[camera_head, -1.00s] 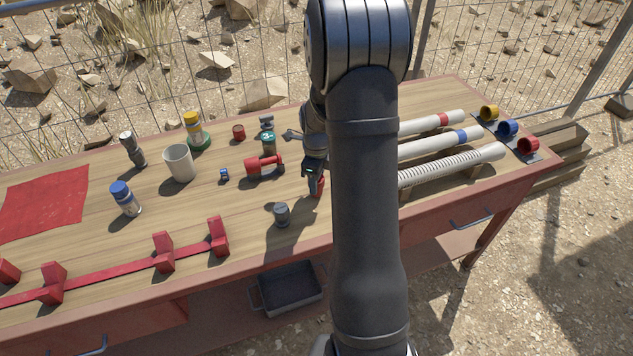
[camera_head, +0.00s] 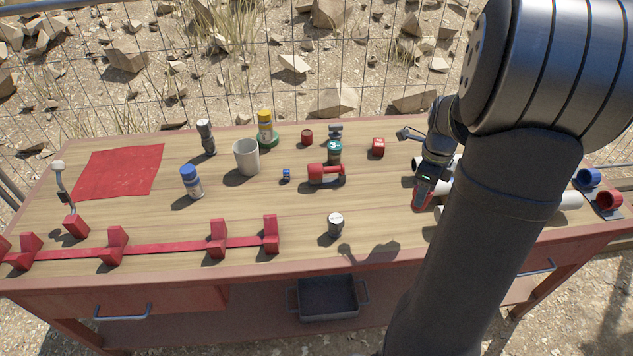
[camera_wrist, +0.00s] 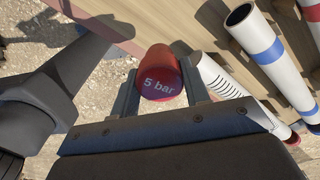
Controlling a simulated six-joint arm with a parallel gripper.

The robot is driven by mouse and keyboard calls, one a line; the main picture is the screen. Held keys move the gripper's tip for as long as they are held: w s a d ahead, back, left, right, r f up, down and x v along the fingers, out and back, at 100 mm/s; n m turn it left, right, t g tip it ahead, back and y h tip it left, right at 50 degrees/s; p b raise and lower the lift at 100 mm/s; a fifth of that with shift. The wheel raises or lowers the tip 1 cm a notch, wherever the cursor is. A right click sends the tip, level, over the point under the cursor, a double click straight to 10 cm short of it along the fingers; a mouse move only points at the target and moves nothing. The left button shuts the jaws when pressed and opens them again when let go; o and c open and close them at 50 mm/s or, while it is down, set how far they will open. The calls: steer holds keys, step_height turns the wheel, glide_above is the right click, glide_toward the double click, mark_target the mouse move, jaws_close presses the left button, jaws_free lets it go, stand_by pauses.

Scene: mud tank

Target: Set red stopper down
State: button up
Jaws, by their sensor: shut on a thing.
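The red stopper (camera_wrist: 160,76) is a short red cylinder marked "5 bar". In the wrist view it sits between the two fingers of my gripper (camera_wrist: 160,85), which is shut on it. In the head view my gripper (camera_head: 423,188) hangs over the right part of the wooden bench, with the red stopper (camera_head: 421,198) showing at its tip. A shadow lies on the bench to its lower left, so it appears raised; the exact height is unclear. The bench top (camera_head: 300,210) has bare wood left of the gripper.
White pipes (camera_head: 565,200) lie to the right, partly behind my arm. A red rack (camera_head: 170,248) runs along the front left.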

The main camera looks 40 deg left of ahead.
steer(key=s+a+n, duration=0.2)
steer(key=a+n, duration=0.4)
steer(key=a, duration=0.8)
steer(key=s+a+n, duration=0.3)
steer(key=a+n, duration=0.3)
steer(key=a, duration=0.8)
steer(key=s+a+f+n, duration=0.1)
steer(key=s+a+f, duration=0.1)
steer(key=a, duration=0.3)
steer(key=s+a+f+n, duration=0.1)
steer(key=s+a+f, duration=0.1)
steer(key=s+a, duration=0.3)
steer(key=s+a+f+n, duration=0.1)
steer(key=s+a+f, duration=0.2)
steer(key=a, duration=0.4)
steer(key=shift+s+a+f+n, duration=0.15)
steer(key=shift+s+n, duration=0.15)
steer(key=shift+s, duration=0.2)
steer(key=shift+f, duration=1.7)
steer(key=shift+f, duration=0.1)
steer(key=o, duration=1)
